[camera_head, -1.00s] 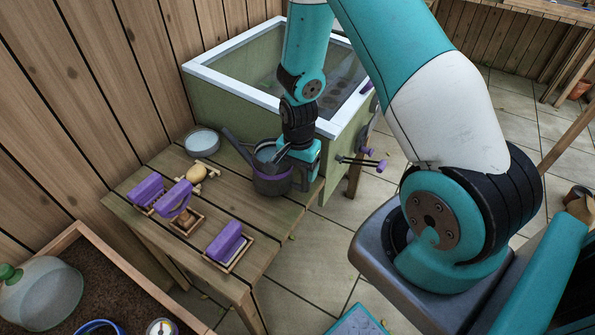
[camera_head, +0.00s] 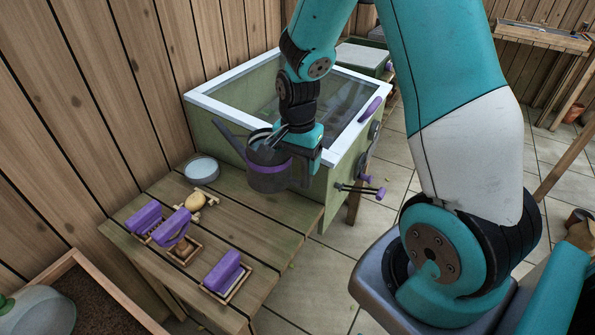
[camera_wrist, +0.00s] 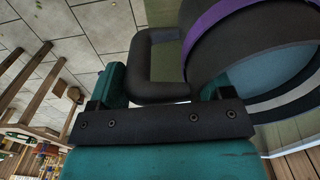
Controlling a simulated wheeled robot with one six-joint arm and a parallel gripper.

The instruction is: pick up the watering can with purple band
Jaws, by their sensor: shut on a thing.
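The watering can (camera_head: 266,180) is dark grey with a purple band around its body and a long spout pointing up to the left. It hangs in the air above the wooden bench in the head view, upright or nearly so. My gripper (camera_head: 305,160) is shut on it at its right side. In the wrist view, the can (camera_wrist: 225,50) fills the upper right, with its purple band and open top showing. Its dark handle loop (camera_wrist: 155,65) lies at my gripper (camera_wrist: 160,100). The exact contact of the fingertips is partly hidden.
The wooden bench (camera_head: 255,215) holds several purple-handled brushes or blocks (camera_head: 222,268), a round pale dish (camera_head: 201,169) and a small yellowish thing (camera_head: 195,200). A green cold frame with a white rim (camera_head: 215,108) stands close behind the can. The bench's right part is clear.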

